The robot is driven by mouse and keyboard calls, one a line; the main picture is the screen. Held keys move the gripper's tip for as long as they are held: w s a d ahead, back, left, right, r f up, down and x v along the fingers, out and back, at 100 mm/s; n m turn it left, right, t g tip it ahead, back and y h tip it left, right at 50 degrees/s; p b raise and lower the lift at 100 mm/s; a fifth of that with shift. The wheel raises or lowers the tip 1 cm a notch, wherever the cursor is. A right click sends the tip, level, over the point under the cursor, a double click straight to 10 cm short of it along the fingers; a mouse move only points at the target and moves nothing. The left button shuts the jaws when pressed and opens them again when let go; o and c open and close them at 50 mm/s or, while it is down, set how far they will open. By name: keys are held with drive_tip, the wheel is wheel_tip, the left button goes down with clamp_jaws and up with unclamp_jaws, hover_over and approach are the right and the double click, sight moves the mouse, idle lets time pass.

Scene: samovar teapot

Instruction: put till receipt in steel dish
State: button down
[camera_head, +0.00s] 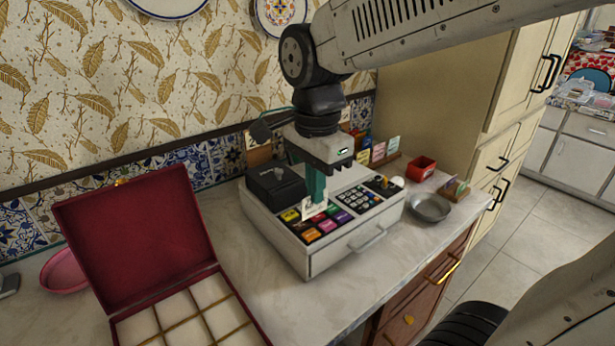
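The till receipt (309,207) is a small white slip with dark print, standing just right of the black printer box on top of the cash till (290,247). My gripper (316,199) points down over the till, its teal fingers right at the receipt. The fingers overlap in this view, so I cannot tell whether they are closed on the paper or around it. The steel dish (430,208) is a shallow round grey bowl on the counter, right of the till. Nothing shows inside it.
The black printer (275,186) sits left of my gripper, with coloured keys in front. A small red box (420,168) and card holders stand behind the dish. An open red compartment box (135,240) fills the left counter. The counter's front edge is close to the dish.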

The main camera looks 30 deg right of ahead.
drive_tip(key=shift+s+r, duration=0.15)
drive_tip(key=shift+r, duration=2.3)
drive_tip(key=shift+s, duration=0.1)
